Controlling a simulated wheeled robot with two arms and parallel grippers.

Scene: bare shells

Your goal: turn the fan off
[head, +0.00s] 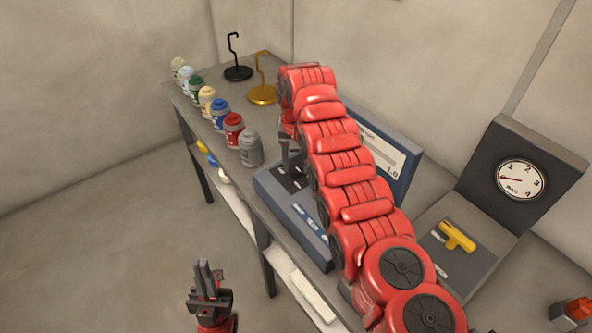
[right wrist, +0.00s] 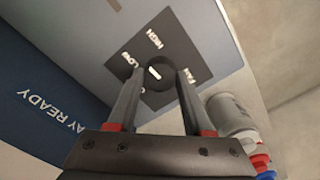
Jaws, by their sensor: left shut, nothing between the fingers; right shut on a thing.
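A dark round fan knob (right wrist: 158,84) with a short white mark sits on a black plate (right wrist: 177,50) in the right wrist view. The plate reads LOW, HIGH and FAN; another label by the left finger is partly hidden. I cannot tell which label the mark points to. My right gripper (right wrist: 155,82) has one finger on each side of the knob and is shut on it. In the head view my right gripper (head: 291,168) is over the blue-grey control box (head: 290,216), partly hidden by my red arm. My left gripper (head: 203,272) is shut and empty, low over the floor.
Several capped bottles (head: 234,131) line the table's left edge, with a grey one (head: 250,149) close to my right gripper. A black hook stand (head: 238,72) and a gold one (head: 262,94) stand behind. A gauge (head: 521,180) and yellow handle (head: 457,236) are at right.

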